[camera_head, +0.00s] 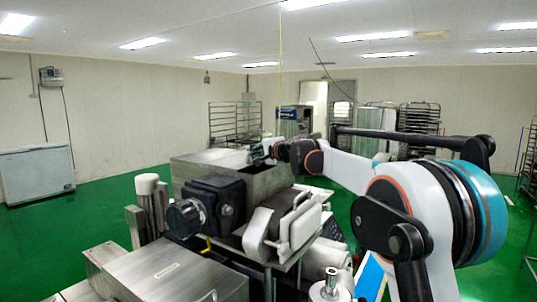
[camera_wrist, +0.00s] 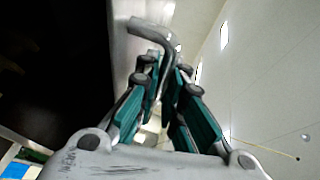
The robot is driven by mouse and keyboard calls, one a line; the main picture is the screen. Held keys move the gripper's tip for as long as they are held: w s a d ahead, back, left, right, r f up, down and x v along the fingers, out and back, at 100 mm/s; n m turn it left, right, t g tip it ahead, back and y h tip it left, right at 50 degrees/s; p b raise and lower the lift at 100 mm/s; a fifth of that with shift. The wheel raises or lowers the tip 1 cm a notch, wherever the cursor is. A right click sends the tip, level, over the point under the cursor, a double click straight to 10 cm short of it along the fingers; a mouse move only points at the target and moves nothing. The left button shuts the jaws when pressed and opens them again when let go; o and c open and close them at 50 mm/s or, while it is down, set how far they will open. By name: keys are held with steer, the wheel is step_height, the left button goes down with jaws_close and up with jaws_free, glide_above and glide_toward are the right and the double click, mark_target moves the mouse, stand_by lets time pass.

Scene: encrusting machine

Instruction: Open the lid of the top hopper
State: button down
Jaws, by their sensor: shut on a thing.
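The top hopper (camera_head: 262,187) is a grey metal box on top of the machine in the head view. A flat metal surface, apparently its lid (camera_head: 205,162), shows at its upper left. My gripper (camera_head: 262,153) is at the hopper's top edge, small and partly hidden by my own wrist. In the wrist view, my gripper (camera_wrist: 165,68) has its teal-padded fingers shut around a bent metal bar handle (camera_wrist: 150,32). The handle joins a grey metal plate (camera_wrist: 125,50) on the left. How far the lid is raised cannot be told.
A dark motor block (camera_head: 210,203) and a white-grey roller unit (camera_head: 285,222) sit in front of the hopper. A lower metal housing (camera_head: 165,275) is nearer. Racks (camera_head: 235,122) stand behind.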

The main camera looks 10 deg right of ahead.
mark_target(240, 158)
steer(key=w+a+p, duration=0.1)
steer(key=w+a, duration=0.4)
steer(key=shift+w+a, duration=0.3)
steer(key=c, duration=2)
jaws_free()
steer(key=shift+s, duration=0.1)
steer(key=v, duration=1.1)
steer(key=shift+s, duration=0.35)
steer(key=shift+d, duration=0.15)
